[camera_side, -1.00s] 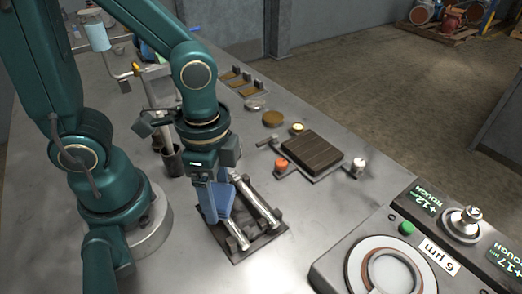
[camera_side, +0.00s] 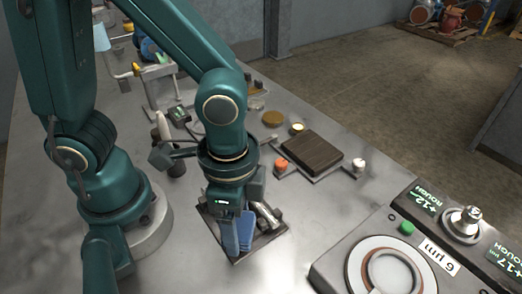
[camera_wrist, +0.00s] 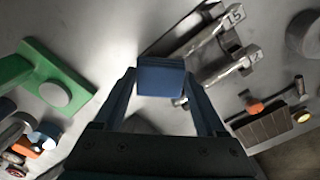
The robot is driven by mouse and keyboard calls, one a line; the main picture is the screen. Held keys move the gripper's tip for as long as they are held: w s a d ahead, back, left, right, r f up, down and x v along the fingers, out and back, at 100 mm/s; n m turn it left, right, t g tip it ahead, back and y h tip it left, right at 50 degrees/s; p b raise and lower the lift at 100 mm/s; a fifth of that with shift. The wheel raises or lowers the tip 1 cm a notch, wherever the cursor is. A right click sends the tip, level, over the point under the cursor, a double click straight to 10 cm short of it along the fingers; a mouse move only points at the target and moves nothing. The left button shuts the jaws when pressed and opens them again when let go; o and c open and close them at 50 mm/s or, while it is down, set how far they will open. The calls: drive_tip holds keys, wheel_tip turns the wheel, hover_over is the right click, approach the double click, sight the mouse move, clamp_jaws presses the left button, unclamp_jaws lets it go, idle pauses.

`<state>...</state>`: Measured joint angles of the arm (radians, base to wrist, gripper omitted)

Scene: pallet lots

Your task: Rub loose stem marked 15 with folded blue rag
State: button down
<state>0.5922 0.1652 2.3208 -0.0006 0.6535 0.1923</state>
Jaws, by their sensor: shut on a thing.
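My gripper (camera_side: 232,222) is shut on the folded blue rag (camera_side: 245,230), which hangs between the fingers. The rag also shows as a blue block between the fingertips in the wrist view (camera_wrist: 161,76). The stem marked 15 (camera_wrist: 212,43) lies in a dark holder (camera_wrist: 172,40), to the upper right of the rag. In the side view the gripper and rag hide most of the holder (camera_side: 238,260) and stems. I cannot tell whether the rag touches a stem.
A dark ribbed block (camera_side: 309,151) with an orange knob (camera_side: 281,164) stands behind and right of the holder. A gauge unit with a round ring (camera_side: 352,268) is at front right. Bench between the holder and gauge is clear.

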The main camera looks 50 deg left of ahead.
drive_tip(key=shift+a, duration=3.55)
drive_tip(key=shift+a+r, duration=0.15)
wheel_tip(320, 180, up, 8)
